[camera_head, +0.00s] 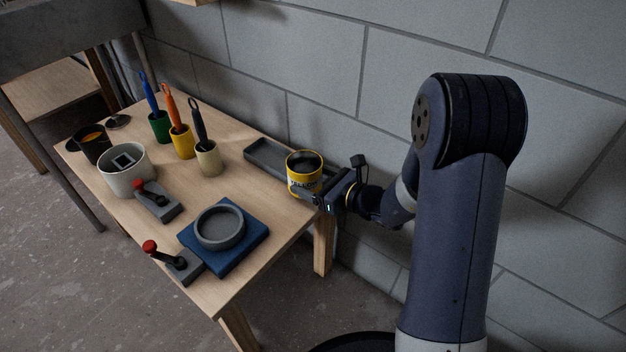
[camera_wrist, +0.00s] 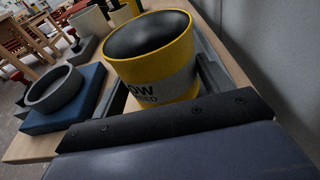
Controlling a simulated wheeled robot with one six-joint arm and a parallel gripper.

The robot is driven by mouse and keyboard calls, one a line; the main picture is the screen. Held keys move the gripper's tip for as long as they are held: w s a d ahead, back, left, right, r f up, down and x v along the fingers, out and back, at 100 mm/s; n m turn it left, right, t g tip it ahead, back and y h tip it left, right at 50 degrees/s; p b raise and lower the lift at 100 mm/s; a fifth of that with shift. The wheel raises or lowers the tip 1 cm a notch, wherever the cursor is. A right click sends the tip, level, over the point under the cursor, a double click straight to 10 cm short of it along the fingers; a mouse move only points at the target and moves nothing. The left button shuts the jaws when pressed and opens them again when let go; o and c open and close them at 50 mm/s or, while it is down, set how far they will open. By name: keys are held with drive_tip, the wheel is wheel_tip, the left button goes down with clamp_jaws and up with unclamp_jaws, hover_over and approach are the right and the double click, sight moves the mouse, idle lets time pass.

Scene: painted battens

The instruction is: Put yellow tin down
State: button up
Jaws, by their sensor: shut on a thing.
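The yellow tin (camera_head: 304,176) has a pale label band with dark lettering and a dark inside. It is upright at the right end of the table, by the near end of a long grey tray (camera_head: 264,156). My gripper (camera_head: 318,190) is shut on the tin from the right. In the wrist view the tin (camera_wrist: 152,58) stands between the two fingers (camera_wrist: 160,92). I cannot tell whether its base touches the tray or the table.
A blue block with a grey round dish (camera_head: 220,228) lies at the table's front. Two red-knobbed clamps (camera_head: 160,204) (camera_head: 180,263), a white pot (camera_head: 126,172), a black pot (camera_head: 92,145) and several brush cups (camera_head: 182,143) stand leftward. A block wall runs behind. Bare wood (camera_head: 262,197) lies left of the tin.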

drive_tip(key=o, duration=1.3)
